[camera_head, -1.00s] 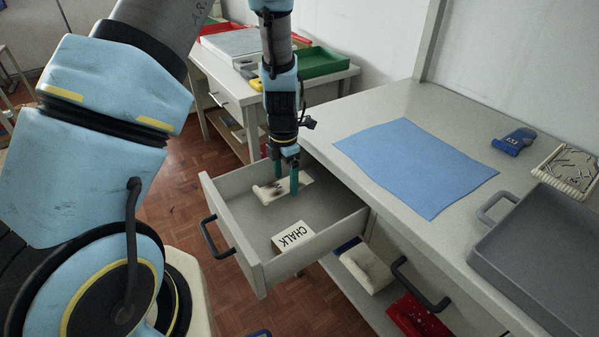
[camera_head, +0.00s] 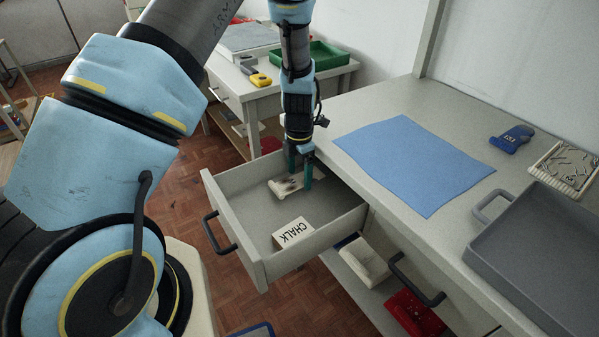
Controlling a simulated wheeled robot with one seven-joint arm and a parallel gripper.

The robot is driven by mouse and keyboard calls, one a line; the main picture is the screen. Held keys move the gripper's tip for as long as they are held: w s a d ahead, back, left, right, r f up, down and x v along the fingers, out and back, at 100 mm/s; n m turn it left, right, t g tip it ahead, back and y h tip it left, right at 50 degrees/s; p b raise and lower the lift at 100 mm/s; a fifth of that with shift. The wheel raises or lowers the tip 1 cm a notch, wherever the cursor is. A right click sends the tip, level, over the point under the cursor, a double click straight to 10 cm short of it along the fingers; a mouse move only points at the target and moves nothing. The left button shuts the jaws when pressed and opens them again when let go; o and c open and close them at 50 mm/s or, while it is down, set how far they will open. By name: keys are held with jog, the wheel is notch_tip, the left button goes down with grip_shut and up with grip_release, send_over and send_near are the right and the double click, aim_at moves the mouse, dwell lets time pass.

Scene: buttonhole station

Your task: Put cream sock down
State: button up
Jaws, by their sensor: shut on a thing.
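The cream sock (camera_head: 282,190), a pale piece with dark smudges, is inside the open drawer (camera_head: 241,225), towards its back. My gripper (camera_head: 300,176) points down into the drawer with its teal fingers on either side of the sock, shut on it. The fingers hide part of the sock. I cannot tell whether the sock touches the drawer floor or hangs just above it.
A blue mat (camera_head: 414,165), a grey tray (camera_head: 535,255), a blue item (camera_head: 512,139) and a small cream tray (camera_head: 565,168) are on the worktop. The drawer floor's left part is bare.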

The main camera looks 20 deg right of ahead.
aim_at(299, 180)
jog(key=shift+f, duration=0.35)
jog(key=o, duration=1.2)
jog(key=shift+r+p, duration=0.35)
jog(key=shift+r, duration=0.5)
jog(key=shift+r+b, duration=0.4)
notch_tip(299, 180, up, 11)
jog(key=b, duration=0.2)
jog(key=w+a+r+m, duration=0.1)
jog(key=a+r+m, duration=0.1)
jog(key=a+m, duration=0.45)
jog(key=a+r+m, duration=0.3)
jog(key=a, duration=0.7)
jog(key=s+a+r+m, duration=0.1)
jog(key=s+a+m, duration=0.2)
jog(key=a+m, duration=0.3)
jog(key=s+a+r+m+t, duration=0.1)
jog(key=s+a+m, duration=0.2)
jog(key=a+m, duration=0.3)
jog(key=shift+a+r+t, duration=0.25)
jog(key=shift+a+t, duration=0.05)
jog(key=shift+a, duration=0.95)
